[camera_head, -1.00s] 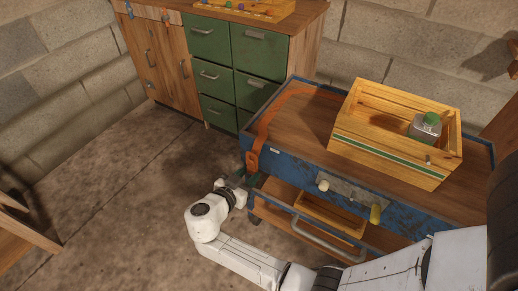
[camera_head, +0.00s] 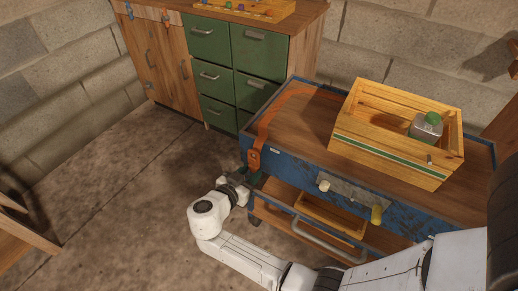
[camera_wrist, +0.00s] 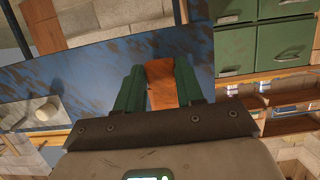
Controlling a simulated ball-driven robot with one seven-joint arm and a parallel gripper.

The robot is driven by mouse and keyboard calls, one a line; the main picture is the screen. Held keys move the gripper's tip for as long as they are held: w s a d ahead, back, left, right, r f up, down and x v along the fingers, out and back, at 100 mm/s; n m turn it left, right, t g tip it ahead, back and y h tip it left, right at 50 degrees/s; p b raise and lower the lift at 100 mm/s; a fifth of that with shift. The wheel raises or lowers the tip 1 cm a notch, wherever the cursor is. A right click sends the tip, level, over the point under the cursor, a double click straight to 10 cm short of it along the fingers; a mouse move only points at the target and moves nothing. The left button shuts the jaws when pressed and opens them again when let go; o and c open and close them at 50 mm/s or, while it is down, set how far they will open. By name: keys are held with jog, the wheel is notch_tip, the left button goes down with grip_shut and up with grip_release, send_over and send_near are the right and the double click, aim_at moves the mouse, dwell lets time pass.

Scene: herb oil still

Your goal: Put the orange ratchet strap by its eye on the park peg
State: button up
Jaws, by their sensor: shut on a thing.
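The orange ratchet strap (camera_head: 263,128) runs over the left end of the blue cart and hangs down its front left corner. My gripper (camera_head: 251,176) is at the strap's hanging lower end, beside that corner. In the wrist view, the green fingers of my gripper (camera_wrist: 160,87) are shut on the strap (camera_wrist: 161,88), one on each side. Two pegs stick out from the cart's front: a cream one (camera_head: 324,185) and a yellow one (camera_head: 376,214). I cannot tell which is the park peg.
The blue cart (camera_head: 290,168) carries a wooden crate (camera_head: 385,158) holding a green-capped tin (camera_head: 427,127). A bar handle (camera_head: 325,240) and a lower wooden tray (camera_head: 330,215) are below the pegs. Green drawers (camera_head: 210,75) stand behind.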

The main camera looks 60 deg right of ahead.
jog(key=shift+b+x, duration=0.8)
jog(key=shift+x, duration=0.15)
dwell(1.4)
jog(key=shift+d+b, duration=0.35)
jog(key=shift+b, duration=0.1)
dwell(0.7)
jog(key=shift+f+b, duration=0.2)
jog(key=shift+b, duration=0.3)
dwell(0.3)
jog(key=o, duration=1.1)
jog(key=v, duration=1)
jog(key=shift+a+p, duration=0.3)
jog(key=shift+a, duration=0.1)
jog(key=shift+r, duration=0.1)
